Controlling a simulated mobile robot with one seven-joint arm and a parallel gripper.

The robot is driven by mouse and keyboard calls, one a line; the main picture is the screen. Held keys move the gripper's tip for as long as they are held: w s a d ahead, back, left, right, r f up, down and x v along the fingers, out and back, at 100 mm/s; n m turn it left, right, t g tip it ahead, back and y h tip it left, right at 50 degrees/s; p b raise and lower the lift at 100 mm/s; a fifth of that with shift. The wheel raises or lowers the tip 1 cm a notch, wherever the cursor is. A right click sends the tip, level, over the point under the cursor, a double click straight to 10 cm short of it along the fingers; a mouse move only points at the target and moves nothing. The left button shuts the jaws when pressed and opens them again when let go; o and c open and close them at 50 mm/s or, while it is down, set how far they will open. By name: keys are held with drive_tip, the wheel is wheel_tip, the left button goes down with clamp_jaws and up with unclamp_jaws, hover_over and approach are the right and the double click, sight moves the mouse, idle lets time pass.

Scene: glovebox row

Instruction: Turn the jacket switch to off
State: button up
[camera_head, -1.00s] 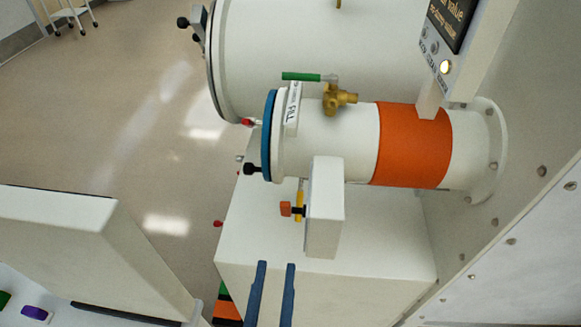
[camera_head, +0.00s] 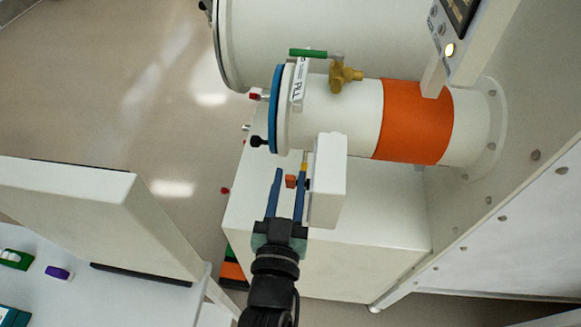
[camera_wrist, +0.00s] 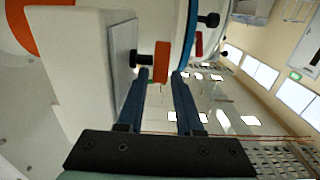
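The jacket switch appears to be the orange knob (camera_head: 291,181) on a short black shaft at the left side of a white box (camera_head: 328,178). The white box (camera_wrist: 90,70) and orange knob (camera_wrist: 161,62) also show in the wrist view. My gripper (camera_head: 288,176) is open, with blue fingers on either side of the knob as seen from the head. In the wrist view my gripper (camera_wrist: 161,77) has its fingertips just short of or level with the knob; contact cannot be told. A small yellow piece (camera_head: 304,166) shows behind the box's edge.
The white cylinder with an orange band (camera_head: 413,121), blue rim (camera_head: 274,108) and green-handled brass valve (camera_head: 345,76) lies just beyond the box. A black knob (camera_head: 257,141) sticks out from its rim. A white panel (camera_head: 100,205) stands at left. Open floor lies far left.

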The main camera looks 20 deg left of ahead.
drive_tip(key=shift+x, duration=1)
clamp_jaws()
